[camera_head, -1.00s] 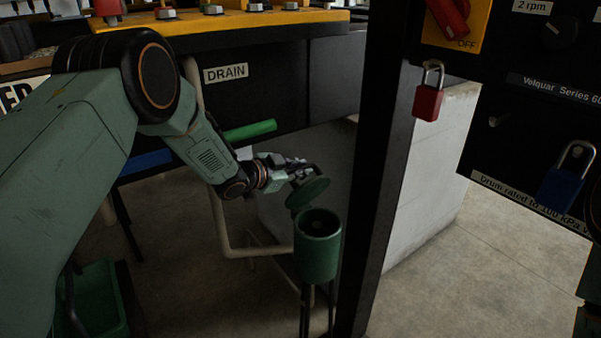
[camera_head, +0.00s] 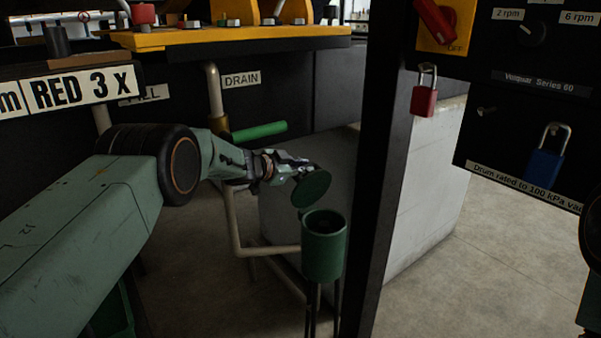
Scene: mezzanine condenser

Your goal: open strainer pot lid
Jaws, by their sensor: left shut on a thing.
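The green strainer pot (camera_head: 324,258) stands on thin dark legs beside a black post. Its top is uncovered and the dark inside shows. The round green lid (camera_head: 311,189) is tilted steeply above the pot's back left rim. My left gripper (camera_head: 296,170) reaches in from the left and is shut on the lid at its upper left edge. The fingers are small and partly hidden by the lid. I cannot tell whether the lid still touches the pot. My right gripper is not in view.
The black post (camera_head: 384,150) stands just right of the pot, with a pale block wall (camera_head: 430,185) behind. A beige pipe (camera_head: 235,225) runs left of the pot. A green handle (camera_head: 259,131) sits under the DRAIN label. A control panel with red (camera_head: 424,101) and blue (camera_head: 543,166) padlocks is at right.

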